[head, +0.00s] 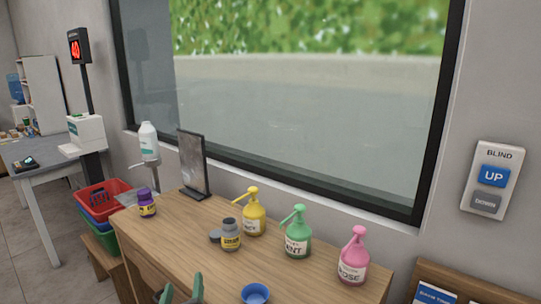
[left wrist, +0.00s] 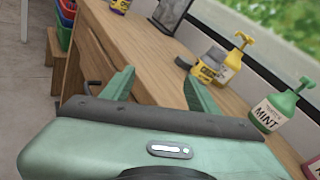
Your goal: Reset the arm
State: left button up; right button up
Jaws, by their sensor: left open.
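My left gripper (head: 182,290) shows at the bottom edge of the head view, with its two green fingers apart. In the left wrist view the fingers of the left gripper (left wrist: 158,88) are also spread, with nothing between them but the wooden counter (left wrist: 150,60) beyond. The gripper is at the front side of the counter (head: 185,222), and its height above the top is hard to judge. My right gripper does not show in either view.
On the counter stand a purple jar (head: 146,204), an open grey jar (head: 231,236), yellow (head: 254,215), green (head: 297,238) and pink (head: 354,262) pump bottles, a blue bowl (head: 255,293) and a dark upright panel (head: 194,165). Stacked baskets (head: 104,197) stand left. The counter's front left is clear.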

pick_arm(q)
jog(key=s+a+f+n+g, duration=0.3)
jog(key=s+f+n+g, duration=0.3)
jog(key=s+f+n, duration=0.65)
jog(key=s+d+f+n+g+h, duration=0.1)
jog(key=s+f+n+g+h, duration=0.15)
jog(key=s+n, duration=0.65)
jog(key=s+d+f+n+g+h, duration=0.15)
jog(key=s+n+g, duration=0.25)
jog(key=s+n, duration=0.5)
notch_tip(320, 180, down, 25)
jog(key=s+m+g+y, duration=0.1)
jog(key=s+m, duration=0.2)
jog(key=s+a+f+g, duration=0.1)
jog(key=s+a+f, duration=0.2)
jog(key=s+f, duration=1.4)
jog(key=shift+s+f+g, duration=0.15)
jog(key=shift+f+g, duration=0.2)
jog(key=shift+f, duration=0.25)
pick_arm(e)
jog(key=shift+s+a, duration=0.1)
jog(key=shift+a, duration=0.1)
